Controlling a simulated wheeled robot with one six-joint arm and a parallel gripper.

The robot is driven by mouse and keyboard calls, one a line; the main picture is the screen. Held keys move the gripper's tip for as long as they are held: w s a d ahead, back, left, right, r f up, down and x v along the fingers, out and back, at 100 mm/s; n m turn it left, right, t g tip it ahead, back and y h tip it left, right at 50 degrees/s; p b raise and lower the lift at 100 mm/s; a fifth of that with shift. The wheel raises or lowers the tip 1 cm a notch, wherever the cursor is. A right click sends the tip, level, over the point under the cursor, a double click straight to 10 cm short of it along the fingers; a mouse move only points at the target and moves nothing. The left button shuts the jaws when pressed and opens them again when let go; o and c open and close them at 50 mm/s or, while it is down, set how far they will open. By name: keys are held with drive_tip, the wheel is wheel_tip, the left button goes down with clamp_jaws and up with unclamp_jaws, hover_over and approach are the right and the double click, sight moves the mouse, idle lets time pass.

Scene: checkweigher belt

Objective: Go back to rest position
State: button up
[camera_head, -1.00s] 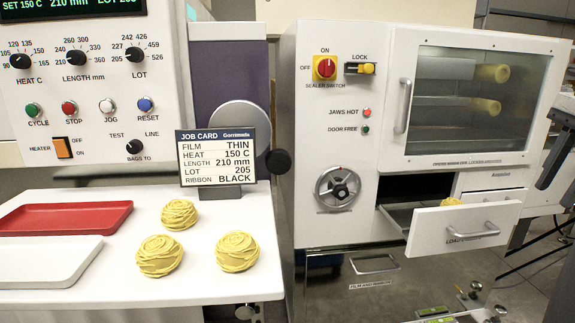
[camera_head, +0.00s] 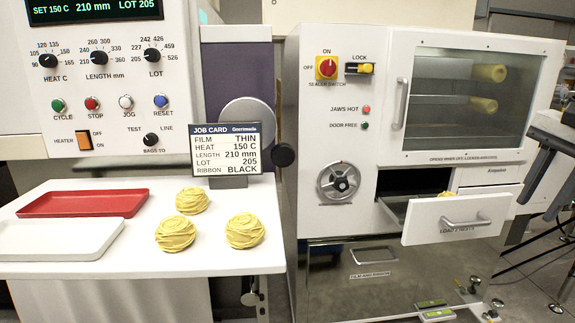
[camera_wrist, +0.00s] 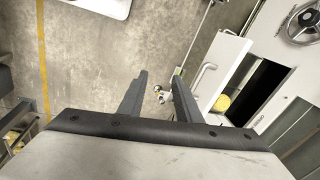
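My gripper (camera_wrist: 158,98) shows in the wrist view with its two dark fingers apart and nothing between them. It hangs over bare floor, left of the pulled-out drawer. The drawer (camera_head: 460,218) of the white sealer cabinet stands open, with a yellow nest partly visible inside; that nest (camera_wrist: 222,103) also shows in the wrist view.
Several yellow nests, one of them here (camera_head: 244,231), lie on the white table (camera_head: 150,262) beside a red tray (camera_head: 84,203) and a white tray (camera_head: 60,240). A job card (camera_head: 226,150) stands behind them. The cabinet window door (camera_head: 402,104) is closed. Floor right of the cabinet is partly clear.

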drive_tip(key=s+a+f+n+t, duration=0.1)
drive_tip(key=a+f+n+t, duration=0.1)
drive_tip(key=a+f+n, duration=1.3)
drive_tip(key=a+f, duration=0.6)
drive_tip(key=f, duration=0.4)
drive_tip(key=shift+s+a+f+n+t, duration=0.2)
drive_tip(key=shift+s+n+t, duration=0.1)
drive_tip(key=shift+s+n, duration=0.1)
